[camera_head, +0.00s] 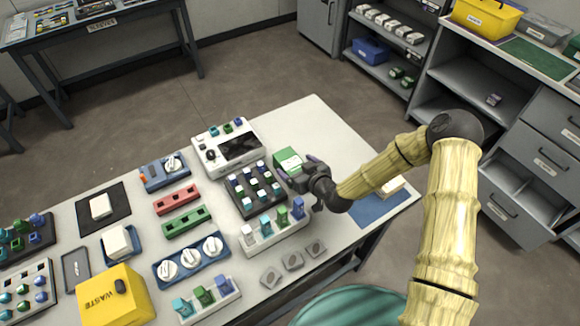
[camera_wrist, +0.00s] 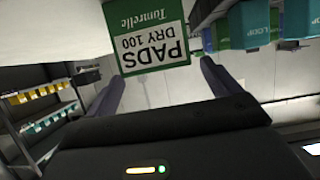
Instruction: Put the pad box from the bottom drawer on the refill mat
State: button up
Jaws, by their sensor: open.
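A green and white pad box (camera_head: 288,160) stands at the back of the table, by the white machine with a screen. In the wrist view its label reads "PADS DRY 100" upside down (camera_wrist: 152,45). My gripper (camera_head: 297,168) is open, right next to the box. In the wrist view the box shows between and just beyond the two fingertips (camera_wrist: 158,78), with gaps at both sides. A blue mat (camera_head: 372,210) lies at the table's right end, partly behind my arm; I cannot read whether it is the refill mat. The bottom drawer (camera_head: 512,217) at the right stands open.
A rack of colored-cap bottles (camera_head: 275,232) and a dark tray of small bottles (camera_head: 256,190) stand close to my gripper. The table's back right corner is clear. A yellow waste bin (camera_head: 112,298) stands front left.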

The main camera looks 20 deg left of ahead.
aim_at(290, 161)
jog(key=shift+p+x, duration=0.65)
jog(key=shift+x, duration=1.7)
jog(key=c, duration=1.2)
jog(key=shift+r, duration=0.1)
notch_tip(290, 161, up, 10)
jog(key=shift+b, duration=0.8)
